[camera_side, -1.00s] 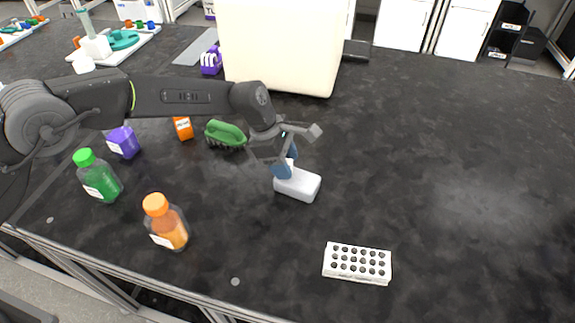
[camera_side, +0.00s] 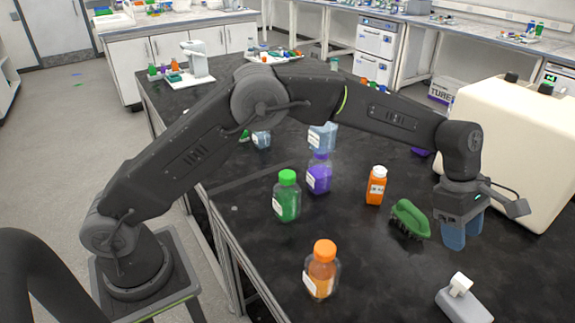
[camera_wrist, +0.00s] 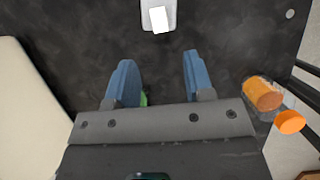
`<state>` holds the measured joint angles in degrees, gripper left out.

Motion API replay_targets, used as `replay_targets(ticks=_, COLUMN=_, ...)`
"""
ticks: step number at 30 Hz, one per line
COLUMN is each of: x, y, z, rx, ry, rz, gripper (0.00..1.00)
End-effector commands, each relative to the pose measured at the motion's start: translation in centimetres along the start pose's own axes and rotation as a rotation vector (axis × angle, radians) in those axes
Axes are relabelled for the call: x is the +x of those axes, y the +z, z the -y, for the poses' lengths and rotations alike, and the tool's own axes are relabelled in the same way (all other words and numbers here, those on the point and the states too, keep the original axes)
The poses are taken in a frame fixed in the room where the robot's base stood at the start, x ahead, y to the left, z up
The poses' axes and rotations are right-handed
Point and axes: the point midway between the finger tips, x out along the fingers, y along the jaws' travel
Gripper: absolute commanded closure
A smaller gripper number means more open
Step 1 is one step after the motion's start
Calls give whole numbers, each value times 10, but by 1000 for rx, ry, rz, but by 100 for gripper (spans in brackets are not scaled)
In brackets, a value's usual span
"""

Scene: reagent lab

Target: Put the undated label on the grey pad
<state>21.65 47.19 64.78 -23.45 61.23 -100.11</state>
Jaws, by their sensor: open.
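The grey pad (camera_side: 470,308) is a small light block at the bottom right of the side view. A small white piece, apparently the label (camera_side: 460,282), is on it and looks slightly tilted there. In the wrist view the pad (camera_wrist: 145,14) is at the top edge, partly cut off, with the white label (camera_wrist: 160,19) on it. No writing on the label can be read. My gripper (camera_side: 458,244) is open, with blue fingers pointing down, up and back from the pad. In the wrist view the gripper (camera_wrist: 156,68) has nothing between its fingers.
A green brush (camera_side: 409,218) lies beside my gripper. Orange (camera_side: 376,186), purple (camera_side: 319,176), green (camera_side: 287,197) and amber (camera_side: 321,270) bottles stand to the left. A large cream box (camera_side: 515,140) stands at right. An orange-capped bottle (camera_wrist: 265,95) shows at right in the wrist view.

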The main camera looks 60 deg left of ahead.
Motion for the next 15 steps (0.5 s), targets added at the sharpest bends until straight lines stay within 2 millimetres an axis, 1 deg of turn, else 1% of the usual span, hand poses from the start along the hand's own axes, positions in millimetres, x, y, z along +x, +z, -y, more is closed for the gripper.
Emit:
replay_targets(ticks=1, x=-15, y=-3, z=1, rx=31, ry=18, rz=-3, gripper=52)
replay_targets(ticks=2, x=-25, y=-6, z=3, rx=58, ry=29, rz=-8, gripper=52)
replay_targets(ticks=4, x=-54, y=-14, z=11, rx=145, ry=58, rz=-25, gripper=52)
replay_targets(ticks=5, x=-67, y=-19, z=16, rx=190, ry=72, rz=-36, gripper=52)
replay_targets(ticks=6, x=-86, y=-26, z=25, rx=257, ry=91, rz=-53, gripper=52)
replay_targets(ticks=8, x=-113, y=-39, z=40, rx=359, ry=118, rz=-84, gripper=52)
replay_targets(ticks=9, x=-130, y=-47, z=51, rx=428, ry=133, rz=-105, gripper=52)
replay_targets(ticks=11, x=-152, y=-59, z=70, rx=532, ry=154, rz=-142, gripper=52)
replay_targets(ticks=12, x=-166, y=-68, z=83, rx=600, ry=167, rz=-169, gripper=52)
replay_targets(ticks=14, x=-184, y=-81, z=104, rx=703, ry=182, rz=-211, gripper=52)
replay_targets(ticks=15, x=-194, y=-90, z=119, rx=769, ry=189, rz=-239, gripper=52)
